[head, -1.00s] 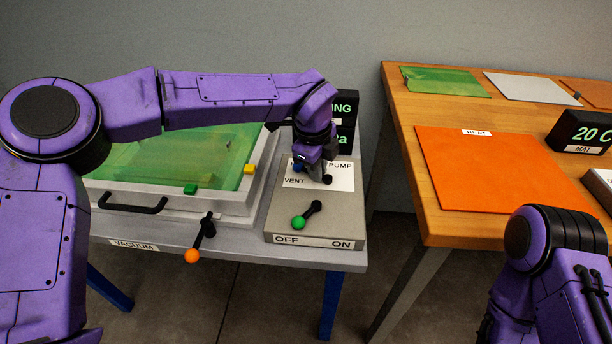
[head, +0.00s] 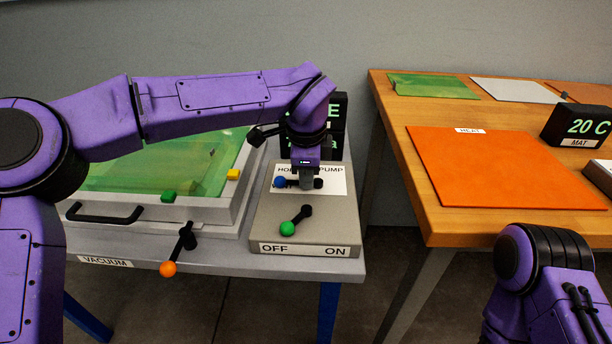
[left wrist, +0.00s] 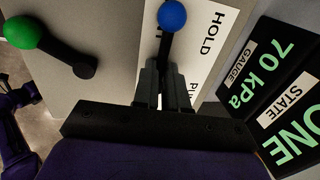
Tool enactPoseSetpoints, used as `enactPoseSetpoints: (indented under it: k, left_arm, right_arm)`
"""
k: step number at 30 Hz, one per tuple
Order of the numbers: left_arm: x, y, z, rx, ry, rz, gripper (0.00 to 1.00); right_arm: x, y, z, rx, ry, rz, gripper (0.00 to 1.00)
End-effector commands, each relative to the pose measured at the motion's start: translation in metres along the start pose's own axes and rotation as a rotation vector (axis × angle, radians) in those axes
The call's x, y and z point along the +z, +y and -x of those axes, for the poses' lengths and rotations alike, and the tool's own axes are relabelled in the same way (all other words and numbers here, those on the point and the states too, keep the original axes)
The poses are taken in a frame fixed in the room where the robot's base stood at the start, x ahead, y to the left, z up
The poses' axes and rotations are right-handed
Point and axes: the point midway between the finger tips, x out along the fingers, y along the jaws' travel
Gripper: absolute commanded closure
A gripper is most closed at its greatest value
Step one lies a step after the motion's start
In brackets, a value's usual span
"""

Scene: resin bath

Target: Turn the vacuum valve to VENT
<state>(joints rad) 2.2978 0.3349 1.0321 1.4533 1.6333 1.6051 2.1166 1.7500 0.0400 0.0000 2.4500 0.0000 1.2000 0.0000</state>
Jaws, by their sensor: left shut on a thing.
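The vacuum valve is a black lever with a blue knob (head: 280,182) on the white label plate (head: 337,180) of the grey control box. The lever points left in the head view, its knob over the spot of the VENT word, which is mostly covered. HOLD and PUMP are partly readable. My left gripper (head: 306,183) is above the plate, shut on the lever. In the left wrist view the fingers (left wrist: 163,88) close around the lever behind the blue knob (left wrist: 172,15). My right gripper is out of view.
A green-knobbed OFF/ON lever (head: 289,228) sits nearer on the box, knob toward OFF. An orange-knobbed lever (head: 168,268) hangs at the bench front. Displays (left wrist: 283,90) behind read 70 kPa and a state ending in ONE. A wooden table (head: 450,229) with an orange mat stands right.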

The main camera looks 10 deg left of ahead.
Motion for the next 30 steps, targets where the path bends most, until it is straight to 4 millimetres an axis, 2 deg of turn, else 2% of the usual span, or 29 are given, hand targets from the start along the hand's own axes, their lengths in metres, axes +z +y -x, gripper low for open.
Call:
enactPoseSetpoints:
  k: [8, 9, 11, 19, 22, 30]
  left_arm:
    - [0.001, -0.001, 0.001, -0.002, -0.001, 0.005, 1.00]
    - [0.001, -0.001, 0.001, -0.002, -0.001, 0.005, 0.81]
    - [0.001, -0.001, 0.001, -0.001, -0.001, 0.005, 0.62]
    - [0.000, 0.000, 0.001, 0.000, 0.000, 0.002, 0.62]
    - [0.000, -0.001, 0.009, -0.002, 0.000, 0.002, 0.62]
    - [0.000, -0.001, 0.071, -0.003, 0.001, 0.004, 0.62]
  right_arm:
    - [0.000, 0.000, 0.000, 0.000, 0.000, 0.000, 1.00]
    - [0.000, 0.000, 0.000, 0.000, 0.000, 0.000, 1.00]
    - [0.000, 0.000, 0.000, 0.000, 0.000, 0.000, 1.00]
    - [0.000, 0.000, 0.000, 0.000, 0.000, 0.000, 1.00]
    - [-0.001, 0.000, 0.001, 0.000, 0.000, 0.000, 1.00]
    - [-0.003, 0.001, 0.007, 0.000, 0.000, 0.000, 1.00]
